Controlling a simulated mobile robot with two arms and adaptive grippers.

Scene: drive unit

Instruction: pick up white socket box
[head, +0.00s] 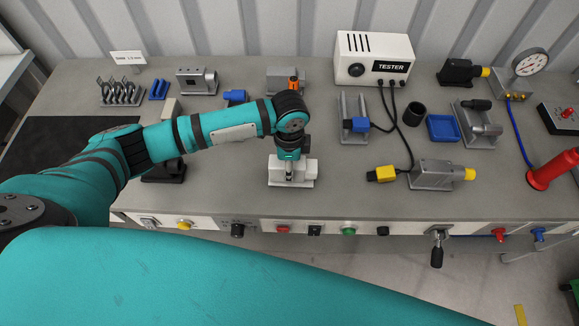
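A white block-like box (279,176), which looks like the white socket box, sits upright on the workbench near the middle of the front half. My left arm comes in from the left and bends down over it. My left gripper (289,166) points straight down at the box's middle, with its narrow tip at or between the white sides. The fingers are small and partly hidden, so I cannot tell whether they are open or touching the box. My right gripper is not in view.
A white tester (372,60) with cables stands behind right. A yellow-ended grey fixture (435,174), a blue tray (442,127) and a black ring (413,113) lie to the right. A dark block (164,172) stands left of the box. Knobs line the bench front.

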